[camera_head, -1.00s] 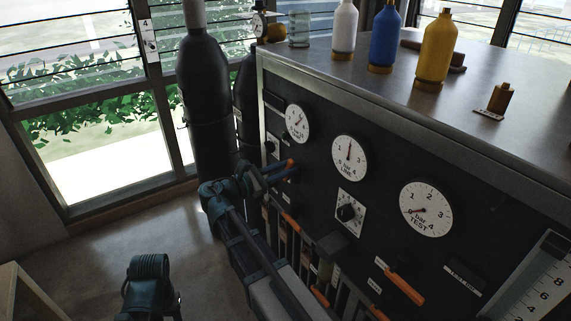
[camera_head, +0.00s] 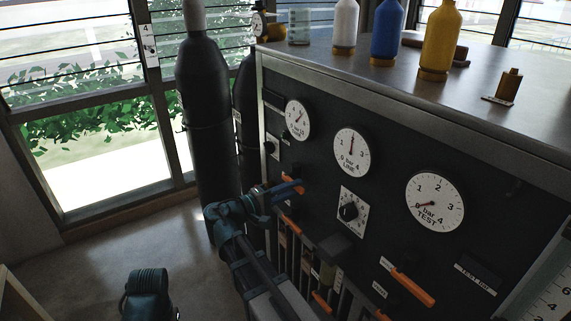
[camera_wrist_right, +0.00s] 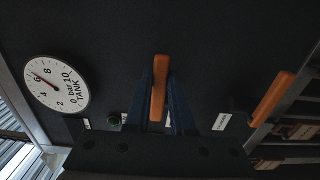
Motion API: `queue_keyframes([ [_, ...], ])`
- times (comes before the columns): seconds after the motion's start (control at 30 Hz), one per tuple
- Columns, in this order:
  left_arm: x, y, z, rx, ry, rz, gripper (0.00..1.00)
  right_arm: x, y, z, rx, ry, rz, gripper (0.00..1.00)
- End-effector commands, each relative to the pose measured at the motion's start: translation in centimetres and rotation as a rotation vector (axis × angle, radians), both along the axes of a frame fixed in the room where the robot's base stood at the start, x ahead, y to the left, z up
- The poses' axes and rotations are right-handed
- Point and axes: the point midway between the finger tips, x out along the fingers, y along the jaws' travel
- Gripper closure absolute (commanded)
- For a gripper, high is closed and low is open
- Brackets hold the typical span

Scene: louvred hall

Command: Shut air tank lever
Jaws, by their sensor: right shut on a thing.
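The air tank lever is an orange handle (camera_head: 289,179) on the black panel, below the small tank gauge (camera_head: 298,119). My right gripper (camera_head: 288,188) has its blue fingers on either side of this handle and is shut on it. In the right wrist view the orange handle (camera_wrist_right: 159,88) stands between the two fingers, its end showing past them. The lever's pivot is hidden by the gripper. The tank gauge (camera_wrist_right: 56,84) also shows at the left there, its needle near 6. My left gripper is not in view.
A second orange lever (camera_wrist_right: 271,98) is close by on the panel. Another orange lever (camera_head: 412,287) is at lower right, below the test gauge (camera_head: 435,202). A black cylinder (camera_head: 207,100) stands left of the panel. Bottles, including a yellow one (camera_head: 438,42), stand on top.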

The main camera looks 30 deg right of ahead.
Motion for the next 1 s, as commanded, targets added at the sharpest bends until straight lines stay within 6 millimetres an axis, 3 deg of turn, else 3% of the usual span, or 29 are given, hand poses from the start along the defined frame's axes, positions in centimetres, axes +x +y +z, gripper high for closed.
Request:
queue_keyframes([
  [0.07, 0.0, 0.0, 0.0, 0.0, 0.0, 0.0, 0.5, 0.0, 0.0, -0.1, 0.001, -0.004, 0.001, 1.0],
  [0.1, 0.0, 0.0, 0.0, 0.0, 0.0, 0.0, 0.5, 0.0, 0.0, -0.1, 0.001, -0.004, 0.001, 0.72],
  [0.27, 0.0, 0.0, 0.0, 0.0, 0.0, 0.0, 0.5, 0.0, 0.0, 0.0, 0.0, -0.003, 0.001, 0.44],
  [0.57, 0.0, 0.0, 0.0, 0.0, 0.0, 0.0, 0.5, 0.0, 0.1, 0.0, -0.001, -0.003, 0.001, 0.43],
  [1.0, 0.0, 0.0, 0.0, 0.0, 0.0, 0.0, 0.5, -0.3, 4.8, 0.0, -0.001, -0.003, 0.003, 0.43],
])
